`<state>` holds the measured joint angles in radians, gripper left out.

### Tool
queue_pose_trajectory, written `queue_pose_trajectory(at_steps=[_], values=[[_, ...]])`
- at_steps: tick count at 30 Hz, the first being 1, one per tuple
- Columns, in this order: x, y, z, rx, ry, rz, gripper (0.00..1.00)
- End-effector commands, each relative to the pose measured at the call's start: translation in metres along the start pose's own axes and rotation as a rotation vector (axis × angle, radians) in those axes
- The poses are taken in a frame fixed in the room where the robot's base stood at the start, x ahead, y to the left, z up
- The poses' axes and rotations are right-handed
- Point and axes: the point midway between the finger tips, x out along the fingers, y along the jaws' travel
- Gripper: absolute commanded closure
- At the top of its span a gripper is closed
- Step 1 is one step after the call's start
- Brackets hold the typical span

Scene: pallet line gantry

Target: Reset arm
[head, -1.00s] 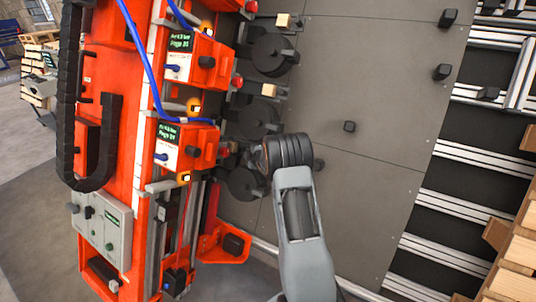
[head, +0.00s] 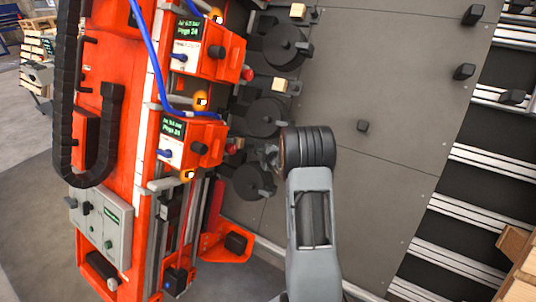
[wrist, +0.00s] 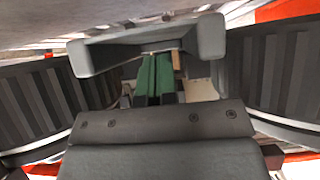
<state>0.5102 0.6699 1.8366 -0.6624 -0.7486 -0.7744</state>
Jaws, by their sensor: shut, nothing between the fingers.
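My gripper (head: 269,157) shows in the head view as a small dark shape at the left of my black ribbed wrist joint. It is beside the dark round discs on the orange machine's right side. Whether it touches them cannot be told. It is shut, with nothing visible held in it. My grey arm rises from the bottom edge to that joint, with its upper link nearly upright. The wrist view is filled by dark grey parts close to the lens, with two green strips (wrist: 155,76) side by side in the middle.
The orange machine (head: 118,150) stands at left, with two small screens and a blue cable. Several dark discs (head: 285,48) line its right side. A grey panel (head: 390,80) with black knobs fills the middle. Pale slats (head: 485,160) and wooden boards (head: 515,245) are at right.

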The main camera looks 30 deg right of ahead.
Motion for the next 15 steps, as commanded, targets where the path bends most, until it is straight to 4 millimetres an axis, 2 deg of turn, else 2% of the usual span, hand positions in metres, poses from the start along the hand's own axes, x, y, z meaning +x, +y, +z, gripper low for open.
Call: queue_pose_trajectory(at_steps=[6,15], values=[[-0.0092,0.0013,0.0037,0.003,0.0,0.004,1.0],[-0.0088,0.0009,0.0035,0.003,0.0,0.003,1.0]])
